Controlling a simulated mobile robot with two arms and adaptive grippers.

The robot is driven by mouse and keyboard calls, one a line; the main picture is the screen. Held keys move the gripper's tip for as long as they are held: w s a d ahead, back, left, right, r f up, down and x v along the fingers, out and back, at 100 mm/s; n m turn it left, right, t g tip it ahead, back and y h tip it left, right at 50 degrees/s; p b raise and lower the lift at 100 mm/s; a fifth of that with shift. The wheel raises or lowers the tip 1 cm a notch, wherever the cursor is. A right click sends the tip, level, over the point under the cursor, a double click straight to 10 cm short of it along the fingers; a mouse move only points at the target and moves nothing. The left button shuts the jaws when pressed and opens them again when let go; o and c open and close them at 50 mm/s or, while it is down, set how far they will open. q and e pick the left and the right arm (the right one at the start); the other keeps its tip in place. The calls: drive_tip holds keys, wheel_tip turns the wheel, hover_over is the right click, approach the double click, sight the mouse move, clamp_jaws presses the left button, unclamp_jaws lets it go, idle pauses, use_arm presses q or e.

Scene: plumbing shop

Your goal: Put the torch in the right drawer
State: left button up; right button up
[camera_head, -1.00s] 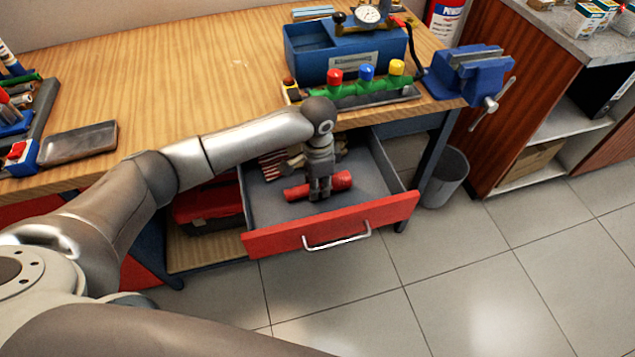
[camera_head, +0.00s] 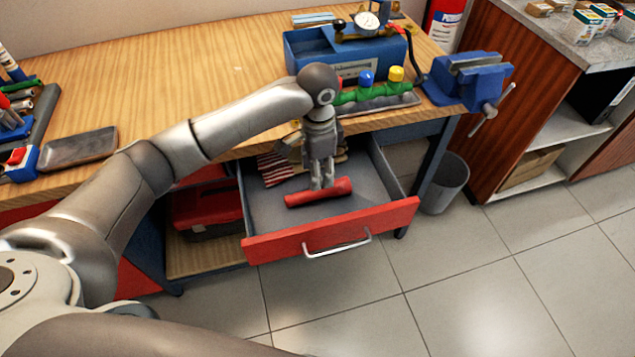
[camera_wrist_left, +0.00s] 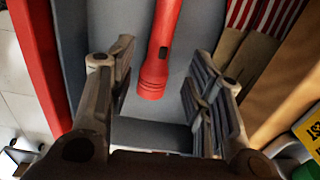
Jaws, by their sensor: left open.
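The red torch (camera_head: 335,190) lies on the grey floor of the open right drawer (camera_head: 280,239), roughly along the red drawer front. In the left wrist view the torch (camera_wrist_left: 155,72) shows its red barrel and flared end on the drawer floor. My left gripper (camera_head: 322,186) points down over the drawer, just above and behind the torch, hiding part of it. In the left wrist view the fingers of my left gripper (camera_wrist_left: 160,70) are spread apart with nothing gripped, and the torch shows in the gap beyond them. My right gripper does not show.
Striped work gloves (camera_head: 272,169) lie at the back of the drawer. The workbench (camera_head: 225,75) above holds a blue toolbox (camera_head: 305,55), a green valve manifold and a blue vise (camera_head: 470,80). A red case (camera_head: 205,205) sits on the shelf to the left. A grey bin (camera_head: 445,185) stands right.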

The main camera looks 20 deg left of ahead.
use_arm(q)
wheel_tip(320, 180, up, 4)
idle(1.3)
